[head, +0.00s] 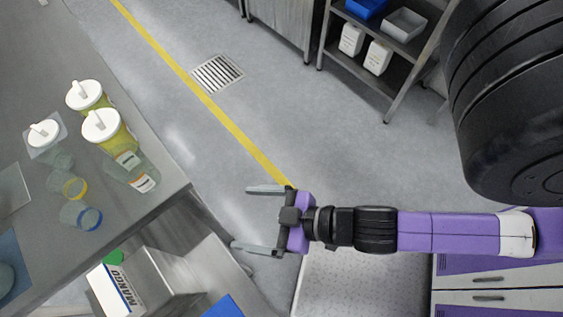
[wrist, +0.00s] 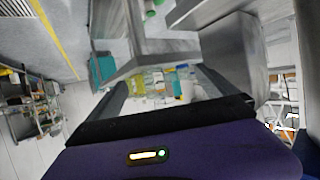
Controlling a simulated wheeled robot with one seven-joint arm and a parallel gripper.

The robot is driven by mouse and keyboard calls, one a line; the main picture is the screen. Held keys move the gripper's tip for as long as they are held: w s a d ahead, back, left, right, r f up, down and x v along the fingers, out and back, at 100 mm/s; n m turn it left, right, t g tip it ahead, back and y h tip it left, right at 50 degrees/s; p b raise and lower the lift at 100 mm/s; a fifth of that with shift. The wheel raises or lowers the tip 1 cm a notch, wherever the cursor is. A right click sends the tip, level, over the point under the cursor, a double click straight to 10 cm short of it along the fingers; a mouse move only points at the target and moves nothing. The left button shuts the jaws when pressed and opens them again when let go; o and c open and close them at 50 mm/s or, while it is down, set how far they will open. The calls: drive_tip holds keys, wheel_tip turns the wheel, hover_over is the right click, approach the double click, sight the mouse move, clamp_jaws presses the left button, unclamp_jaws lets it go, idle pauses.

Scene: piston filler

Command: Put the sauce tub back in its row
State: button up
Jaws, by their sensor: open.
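Two yellow tubs with white lids (head: 88,95) (head: 104,130) stand upright on the grey counter (head: 135,55) at the left of the head view. A clear container with a white lid (head: 44,134) stands beside them. I cannot tell which of these, if any, is the sauce tub, and no clear row shows. My gripper (head: 242,218) is open and empty, its fingers pointing left. In the picture it is to the right of the counter's edge, apart from the containers. Small yellow and clear shapes show between the fingers in the wrist view, too small to name.
Clear cups, one with a yellow band (head: 70,185) and one with a blue band (head: 82,216), are on the counter near a labelled clear container (head: 134,172). A shelf rack (head: 385,75) stands at the back. Open floor lies between.

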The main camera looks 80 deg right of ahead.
drive_tip(key=s+d+r+t+h, duration=0.1)
drive_tip(key=s+d+r, duration=0.1)
drive_tip(key=s+r, duration=0.5)
drive_tip(key=shift+d+r+m+t, duration=0.3)
drive_tip(key=shift+d+r+m, duration=0.1)
drive_tip(key=shift+r, duration=0.35)
drive_tip(key=shift+a, duration=0.1)
